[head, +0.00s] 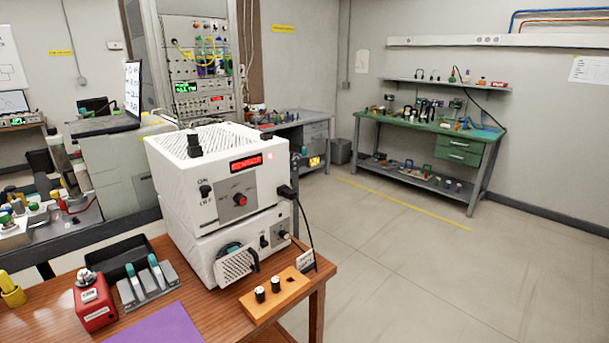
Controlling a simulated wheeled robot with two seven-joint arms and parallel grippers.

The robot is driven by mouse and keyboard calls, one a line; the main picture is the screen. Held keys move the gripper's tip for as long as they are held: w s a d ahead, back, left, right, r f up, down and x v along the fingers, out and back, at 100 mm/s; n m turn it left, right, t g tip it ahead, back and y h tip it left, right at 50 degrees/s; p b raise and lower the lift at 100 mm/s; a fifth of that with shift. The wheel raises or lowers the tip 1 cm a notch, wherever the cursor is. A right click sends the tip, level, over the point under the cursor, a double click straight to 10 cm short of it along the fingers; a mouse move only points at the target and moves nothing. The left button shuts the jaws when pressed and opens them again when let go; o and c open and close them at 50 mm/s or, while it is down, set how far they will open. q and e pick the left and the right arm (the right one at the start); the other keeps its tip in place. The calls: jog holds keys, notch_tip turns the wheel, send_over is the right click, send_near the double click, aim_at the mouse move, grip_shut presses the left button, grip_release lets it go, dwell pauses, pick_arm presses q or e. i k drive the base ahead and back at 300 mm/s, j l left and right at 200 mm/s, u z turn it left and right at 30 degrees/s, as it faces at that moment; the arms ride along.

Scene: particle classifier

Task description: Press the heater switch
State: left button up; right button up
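A white two-part device (185,205) stands on the brown wooden table. Its upper box has a red lit display (246,163) that seems to read "SENSOR". A black toggle switch (205,190) marked ON and OFF sits left of a red-centred knob (240,199). The lower box has a vented front part (238,266), a small black switch (263,241) and a dark knob (283,235). I cannot read which switch is labelled as the heater. Neither of my grippers shows in the head view.
On the table (222,304) are a red box (95,303), a grey rack (150,284) with teal-topped tubes, a black tray (122,258), a purple mat (155,328) and a wooden block (274,297) with two black-and-white pieces. A black cable (305,225) hangs on the device's right. Open floor lies beyond.

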aim_at(207, 188)
jog(key=i+l+z, duration=0.3)
jog(key=z, duration=0.2)
jog(key=i+l+z, duration=0.1)
jog(key=i+z, duration=0.7)
jog(key=z, duration=0.2)
jog(key=i, duration=0.65)
jog(key=i+l+u, duration=0.15)
jog(key=i, duration=0.5)
jog(key=i+j+u, duration=0.15)
jog(key=i+u, duration=0.2)
jog(key=u, duration=0.15)
jog(key=i+u, duration=0.3)
jog(key=u, duration=0.15)
jog(key=i+l+u, duration=0.15)
jog(key=i+u, duration=0.2)
jog(key=u, duration=0.15)
jog(key=i+j+u, duration=0.3)
jog(key=i+u, duration=0.6)
jog(key=i, duration=0.2)
jog(key=i+j+z, duration=0.2)
jog(key=i+j, duration=0.35)
jog(key=k+j+u, duration=0.2)
jog(key=k, duration=0.6)
jog(key=l, duration=0.05)
